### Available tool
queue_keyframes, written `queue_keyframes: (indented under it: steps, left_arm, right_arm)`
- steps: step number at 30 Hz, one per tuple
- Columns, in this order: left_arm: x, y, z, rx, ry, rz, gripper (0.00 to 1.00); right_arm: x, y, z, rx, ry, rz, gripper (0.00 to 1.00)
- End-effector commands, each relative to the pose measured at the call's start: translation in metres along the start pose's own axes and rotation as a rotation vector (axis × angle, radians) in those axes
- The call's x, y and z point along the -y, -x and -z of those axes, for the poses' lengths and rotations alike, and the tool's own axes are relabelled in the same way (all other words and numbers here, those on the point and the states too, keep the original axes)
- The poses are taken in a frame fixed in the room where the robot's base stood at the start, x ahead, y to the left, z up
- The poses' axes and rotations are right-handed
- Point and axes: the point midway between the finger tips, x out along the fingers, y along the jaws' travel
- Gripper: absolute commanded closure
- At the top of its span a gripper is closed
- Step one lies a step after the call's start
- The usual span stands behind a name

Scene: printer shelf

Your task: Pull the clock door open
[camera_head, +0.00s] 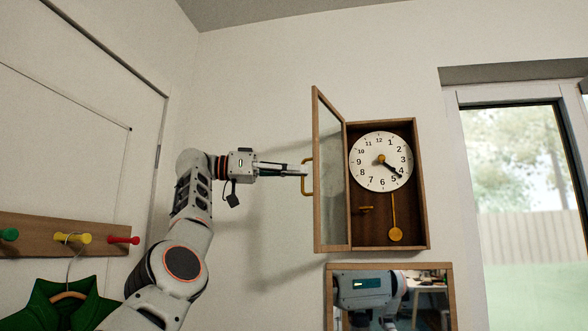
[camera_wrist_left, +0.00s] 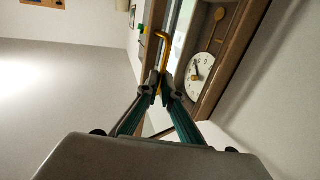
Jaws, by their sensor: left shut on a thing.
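The wall clock (camera_head: 421,190) is a brown wooden case with a white dial (camera_head: 381,161) and a brass pendulum (camera_head: 395,234). Its glass-fronted clock door (camera_head: 331,180) is hinged on the case's left side and stands swung out, leaving the dial and inside uncovered. A brass handle (camera_head: 307,177) is on the door's outer face. My left gripper (camera_head: 303,174) is at the handle from the left. In the left wrist view the fingers (camera_wrist_left: 161,88) are shut on the handle (camera_wrist_left: 165,45), with the dial (camera_wrist_left: 201,72) beyond. My right gripper is not in view.
A mirror (camera_head: 392,297) hangs just below the clock. A coat rack (camera_head: 60,236) with coloured pegs and a green garment (camera_head: 58,308) is at the lower left. A window (camera_head: 527,180) is at the right. The wall between the rack and clock is bare.

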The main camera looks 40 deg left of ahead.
Motion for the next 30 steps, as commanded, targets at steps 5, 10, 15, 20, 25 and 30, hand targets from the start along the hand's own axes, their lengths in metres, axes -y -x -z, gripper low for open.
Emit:
queue_keyframes:
  steps: [5, 10, 15, 20, 25, 30]
  left_arm:
    - [0.000, -0.004, 0.001, -0.001, 0.007, -0.002, 0.77]
    - [0.000, -0.003, 0.000, -0.002, 0.006, 0.000, 0.77]
    - [0.000, -0.002, 0.001, -0.002, 0.005, 0.000, 0.77]
    - [0.000, 0.006, 0.001, -0.005, 0.004, 0.000, 0.77]
    - [0.000, 0.033, 0.002, -0.008, 0.003, 0.001, 0.77]
    - [0.000, 0.071, 0.002, -0.008, 0.004, 0.000, 0.77]
  right_arm:
    - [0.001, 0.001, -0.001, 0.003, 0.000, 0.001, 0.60]
    - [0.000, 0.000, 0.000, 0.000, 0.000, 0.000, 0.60]
    - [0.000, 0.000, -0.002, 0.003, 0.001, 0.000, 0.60]
    - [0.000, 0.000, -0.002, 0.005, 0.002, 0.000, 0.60]
    - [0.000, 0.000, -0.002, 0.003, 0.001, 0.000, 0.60]
    - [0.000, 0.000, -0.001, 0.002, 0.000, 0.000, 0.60]
